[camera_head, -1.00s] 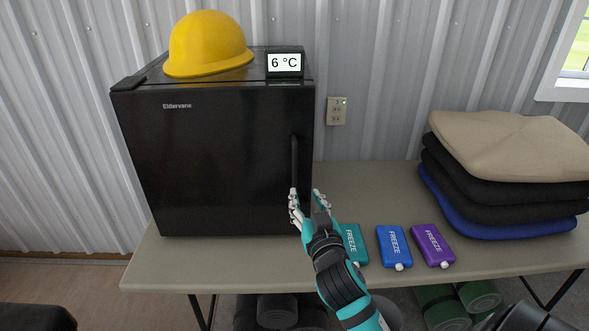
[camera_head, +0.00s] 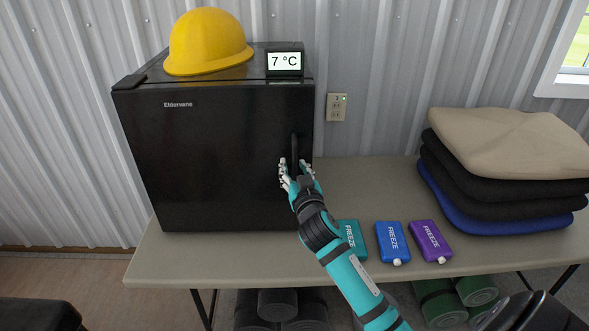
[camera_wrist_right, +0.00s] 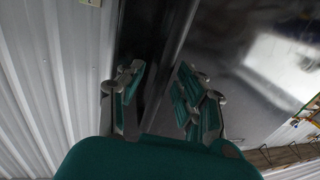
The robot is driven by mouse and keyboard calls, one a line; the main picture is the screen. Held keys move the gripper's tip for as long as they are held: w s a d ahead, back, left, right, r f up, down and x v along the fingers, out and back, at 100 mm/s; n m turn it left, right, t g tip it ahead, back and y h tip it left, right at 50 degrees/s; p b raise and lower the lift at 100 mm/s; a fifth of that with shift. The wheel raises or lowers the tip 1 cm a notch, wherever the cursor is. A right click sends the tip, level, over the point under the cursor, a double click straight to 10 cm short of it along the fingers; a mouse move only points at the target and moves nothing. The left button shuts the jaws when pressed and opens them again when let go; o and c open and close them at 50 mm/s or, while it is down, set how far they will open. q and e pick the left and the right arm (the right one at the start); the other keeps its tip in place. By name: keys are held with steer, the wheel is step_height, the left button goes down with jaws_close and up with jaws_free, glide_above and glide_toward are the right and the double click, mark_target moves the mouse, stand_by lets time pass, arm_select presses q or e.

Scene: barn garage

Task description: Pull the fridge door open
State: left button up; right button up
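The black fridge (camera_head: 205,160) stands on the table with its door closed. Its vertical handle (camera_head: 295,146) is near the right edge of the door. My right gripper (camera_head: 295,168) is at the lower part of the handle, with a finger on each side of it. In the right wrist view the two fingers (camera_wrist_right: 160,95) are parted, with the dark fridge front (camera_wrist_right: 260,75) close ahead. I cannot tell whether they touch the handle. My left gripper is not in view.
A yellow hard hat (camera_head: 207,42) and a display reading 7 °C (camera_head: 285,61) sit on the fridge. Teal (camera_head: 350,236), blue (camera_head: 392,242) and purple (camera_head: 430,240) freeze packs lie on the table (camera_head: 375,190), right of my forearm. Folded fabric (camera_head: 510,150) is stacked farther right.

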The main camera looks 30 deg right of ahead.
jaws_close()
steer(key=shift+s+f, duration=0.1)
stand_by(0.4)
